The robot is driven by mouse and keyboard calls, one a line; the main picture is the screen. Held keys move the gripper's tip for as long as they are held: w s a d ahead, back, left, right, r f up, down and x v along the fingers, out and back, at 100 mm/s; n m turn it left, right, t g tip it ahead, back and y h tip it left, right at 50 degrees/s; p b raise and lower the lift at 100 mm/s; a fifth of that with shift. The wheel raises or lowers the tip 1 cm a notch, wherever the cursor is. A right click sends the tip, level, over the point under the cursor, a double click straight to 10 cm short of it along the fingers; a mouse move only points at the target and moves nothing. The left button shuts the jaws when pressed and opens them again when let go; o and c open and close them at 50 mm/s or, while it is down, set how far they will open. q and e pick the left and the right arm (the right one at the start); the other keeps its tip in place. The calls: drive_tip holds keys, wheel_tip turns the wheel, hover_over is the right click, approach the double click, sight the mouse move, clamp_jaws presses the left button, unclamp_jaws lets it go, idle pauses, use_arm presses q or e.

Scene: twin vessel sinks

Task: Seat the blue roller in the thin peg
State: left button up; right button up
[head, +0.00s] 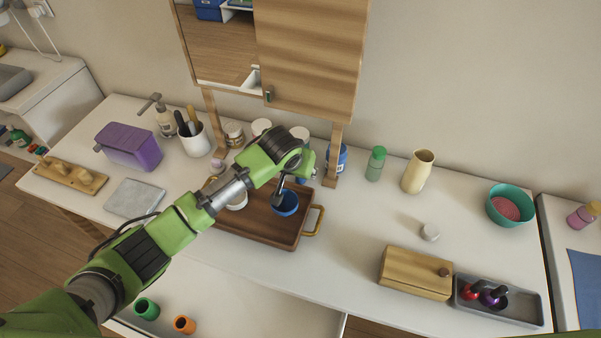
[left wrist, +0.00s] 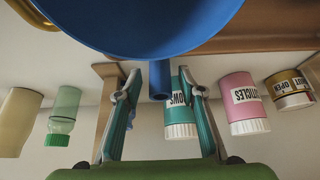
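A blue, round, bowl-like piece (head: 286,205) sits on the wooden tray. In the left wrist view it is a large blue curve (left wrist: 150,25) with a short blue stub (left wrist: 160,80) below it. I cannot tell whether it is the blue roller; no other clear blue roller shows. My left gripper (head: 283,190) is over this piece. In the wrist view its fingers (left wrist: 160,110) are spread, with the stub between them and gaps at both sides. A wooden board (head: 48,177) with low rounded wooden shapes lies far left; I cannot make out a thin peg. My right gripper is out of view.
The brown tray (head: 250,230) has a brass handle. A green tube (head: 146,309) and an orange tube (head: 184,324) are at the lower left. A purple box (head: 130,147), white cup (head: 195,142) and wall cabinet (head: 312,60) surround the arm.

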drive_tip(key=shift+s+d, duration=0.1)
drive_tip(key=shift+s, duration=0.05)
use_arm(q)
drive_tip(key=c, duration=0.8)
drive_tip(key=shift+c, duration=0.3)
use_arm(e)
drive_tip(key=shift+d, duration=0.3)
use_arm(q)
drive_tip(key=shift+r, duration=0.15)
